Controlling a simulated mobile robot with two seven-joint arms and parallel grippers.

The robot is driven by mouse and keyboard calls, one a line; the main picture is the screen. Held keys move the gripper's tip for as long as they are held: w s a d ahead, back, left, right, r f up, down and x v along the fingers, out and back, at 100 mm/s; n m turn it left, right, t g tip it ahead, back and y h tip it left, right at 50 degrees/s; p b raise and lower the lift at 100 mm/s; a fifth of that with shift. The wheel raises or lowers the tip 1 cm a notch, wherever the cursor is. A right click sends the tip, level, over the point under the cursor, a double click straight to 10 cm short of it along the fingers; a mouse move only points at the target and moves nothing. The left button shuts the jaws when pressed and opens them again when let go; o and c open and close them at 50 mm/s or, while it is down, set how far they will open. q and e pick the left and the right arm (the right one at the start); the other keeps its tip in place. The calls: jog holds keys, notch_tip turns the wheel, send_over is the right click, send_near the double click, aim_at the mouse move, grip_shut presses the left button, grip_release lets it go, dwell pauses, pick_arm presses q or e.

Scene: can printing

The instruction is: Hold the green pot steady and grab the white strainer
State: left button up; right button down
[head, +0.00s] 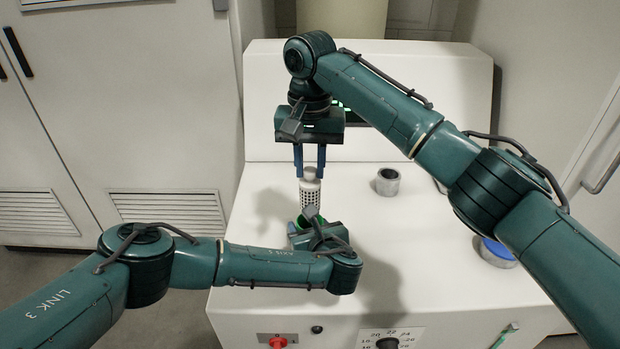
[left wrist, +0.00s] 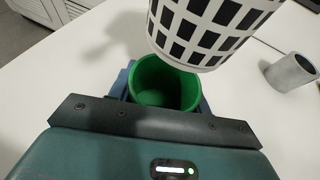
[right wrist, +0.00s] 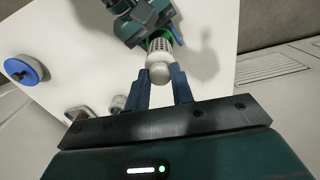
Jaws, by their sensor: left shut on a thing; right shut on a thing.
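The green pot (left wrist: 165,85) stands on the white machine top, its open mouth facing up in the left wrist view. My left gripper (head: 312,232) is low at the pot and shut on it; the pot is mostly hidden behind the gripper in the head view. The white strainer (head: 310,190), a cylinder with a grid of dark holes, hangs upright above the pot. My right gripper (head: 311,172) points down and is shut on the strainer's top knob (right wrist: 159,73). In the left wrist view the strainer's lower end (left wrist: 210,35) is above the pot's rim, apart from it.
A grey hollow cylinder (head: 388,182) stands right of the strainer. A blue-topped round container (head: 497,252) is farther right, partly behind my right arm. A red button (head: 278,342) and a dial (head: 388,344) are on the machine's front. The top's left part is clear.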

jog(key=shift+r, duration=0.1)
pick_arm(q)
jog(key=o, duration=1)
jog(key=shift+o, duration=0.2)
jog(key=shift+s, duration=0.1)
